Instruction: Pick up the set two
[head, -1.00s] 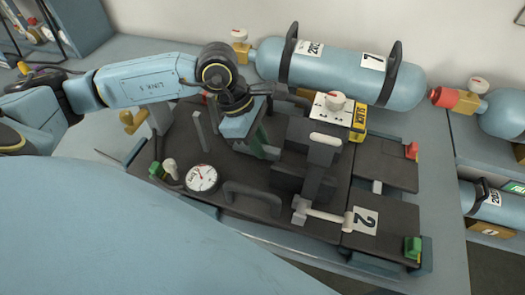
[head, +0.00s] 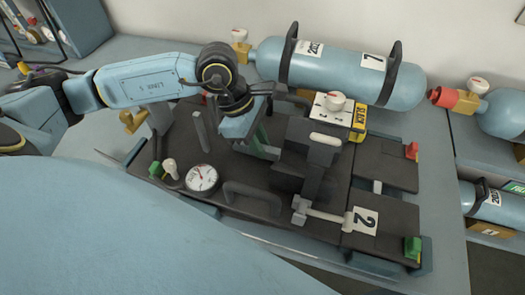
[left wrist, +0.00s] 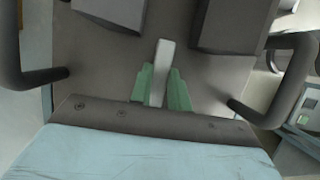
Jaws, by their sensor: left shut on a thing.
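Set two (head: 290,200) lies on the bench as a dark flat backplate with a white "2" label (head: 365,220), a round gauge (head: 201,178) and dark blocks. My left gripper (head: 262,146) reaches down over its middle, left of the dark blocks. In the left wrist view, the green fingers (left wrist: 162,92) are shut on a pale grey upright bar (left wrist: 161,60) of the set. The set rests flat; its underside is hidden. My right gripper is not in view.
A blue cylinder (head: 340,72) labelled 7 lies behind the set, close to it. Another cylinder (head: 500,112) is at the right, and a further one (head: 490,202) lies below it. Dark loop handles (left wrist: 285,85) stand beside the fingers in the left wrist view.

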